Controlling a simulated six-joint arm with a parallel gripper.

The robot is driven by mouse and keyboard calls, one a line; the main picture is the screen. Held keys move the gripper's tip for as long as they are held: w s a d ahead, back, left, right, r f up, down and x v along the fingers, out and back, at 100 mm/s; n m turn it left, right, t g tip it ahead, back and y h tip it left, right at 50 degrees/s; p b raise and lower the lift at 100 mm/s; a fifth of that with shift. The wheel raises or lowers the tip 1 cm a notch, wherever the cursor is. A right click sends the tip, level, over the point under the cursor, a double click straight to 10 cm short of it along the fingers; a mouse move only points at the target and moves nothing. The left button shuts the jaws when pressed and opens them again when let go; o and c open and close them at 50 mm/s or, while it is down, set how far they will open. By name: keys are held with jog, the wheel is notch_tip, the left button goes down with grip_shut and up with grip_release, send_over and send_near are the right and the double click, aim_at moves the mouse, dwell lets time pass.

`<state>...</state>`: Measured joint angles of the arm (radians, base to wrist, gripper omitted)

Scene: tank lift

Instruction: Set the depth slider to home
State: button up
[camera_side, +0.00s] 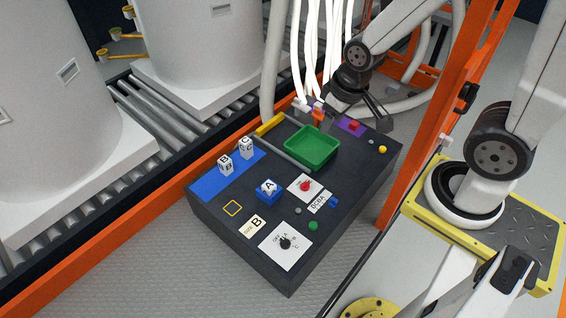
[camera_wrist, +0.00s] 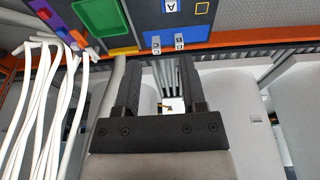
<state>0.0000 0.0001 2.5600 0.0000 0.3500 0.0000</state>
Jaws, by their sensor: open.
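I cannot tell for certain which part is the depth slider. A thin grey rail (camera_side: 288,155) runs along the panel's far left side beside the green tray, with a yellow block (camera_side: 270,124) near its far end. My gripper (camera_side: 362,108) is above the far edge of the dark panel (camera_side: 240,205), near the purple plate. In the wrist view my gripper (camera_wrist: 163,68) is open, with nothing between its fingers. The green tray (camera_side: 311,147) also shows in the wrist view (camera_wrist: 103,14).
White hoses (camera_side: 308,50) hang at the panel's far edge, near my gripper. Lettered blocks B (camera_side: 225,164) and C (camera_side: 246,148) stand on a blue strip; block A (camera_side: 268,187) is on a blue base. A red knob (camera_side: 305,186) and black dial (camera_side: 286,243) are nearer. Orange posts (camera_side: 440,110) stand right.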

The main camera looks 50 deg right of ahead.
dwell(0.3)
jog(key=shift+o, duration=0.4)
jog(key=g, duration=0.3)
send_over(334, 199)
notch_tip(334, 199, down, 29)
jog(key=shift+f, duration=0.2)
jog(key=shift+f, duration=0.1)
jog(key=shift+f, duration=3.8)
